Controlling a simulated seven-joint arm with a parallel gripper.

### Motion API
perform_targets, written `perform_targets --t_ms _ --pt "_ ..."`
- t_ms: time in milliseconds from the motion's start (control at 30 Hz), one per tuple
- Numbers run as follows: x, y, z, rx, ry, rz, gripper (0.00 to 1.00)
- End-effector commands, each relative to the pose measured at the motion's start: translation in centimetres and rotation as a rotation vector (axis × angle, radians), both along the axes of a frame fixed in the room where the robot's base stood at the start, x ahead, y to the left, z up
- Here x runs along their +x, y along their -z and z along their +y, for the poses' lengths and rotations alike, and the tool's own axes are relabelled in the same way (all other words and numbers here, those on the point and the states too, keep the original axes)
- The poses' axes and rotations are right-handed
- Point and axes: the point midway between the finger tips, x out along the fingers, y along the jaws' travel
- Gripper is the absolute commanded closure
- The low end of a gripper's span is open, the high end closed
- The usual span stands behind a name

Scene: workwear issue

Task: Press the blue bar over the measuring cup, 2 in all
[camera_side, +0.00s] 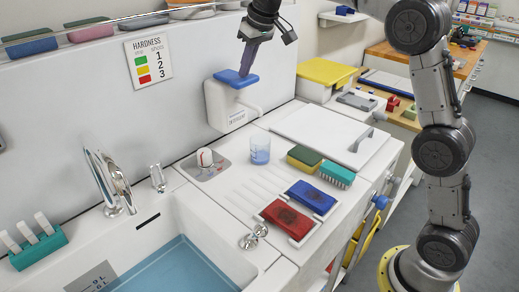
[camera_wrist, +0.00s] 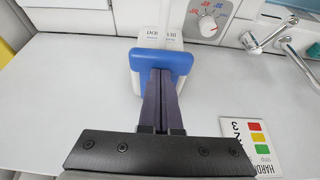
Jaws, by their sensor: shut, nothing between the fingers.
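The blue bar (camera_side: 236,79) is on top of a white wall dispenser (camera_side: 222,106), and it also shows in the wrist view (camera_wrist: 162,61). My gripper (camera_side: 244,73) is shut and empty, pointing down with its fingertips at the blue bar. In the wrist view the closed fingers (camera_wrist: 162,76) overlap the bar's middle; they look to be touching it, though I cannot be sure of contact. The clear measuring cup (camera_side: 260,150) stands on the counter below the dispenser's spout (camera_side: 250,106). Some bluish content shows low in the cup.
A sink (camera_side: 180,262) with taps lies at the front left. A red pad (camera_side: 287,221), a blue pad (camera_side: 311,197), a sponge (camera_side: 304,158) and a teal brush (camera_side: 337,176) lie right of the cup. A hardness card (camera_side: 148,58) is on the wall.

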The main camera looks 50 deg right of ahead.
Motion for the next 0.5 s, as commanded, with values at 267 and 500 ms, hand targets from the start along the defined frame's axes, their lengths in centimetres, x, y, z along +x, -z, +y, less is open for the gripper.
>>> perform_targets --t_ms 267,500 --pt "0.1 -0.6 0.0 0.001 0.000 0.009 1.00" --pt "0.0 -2.0 0.0 0.000 0.000 0.006 1.00"
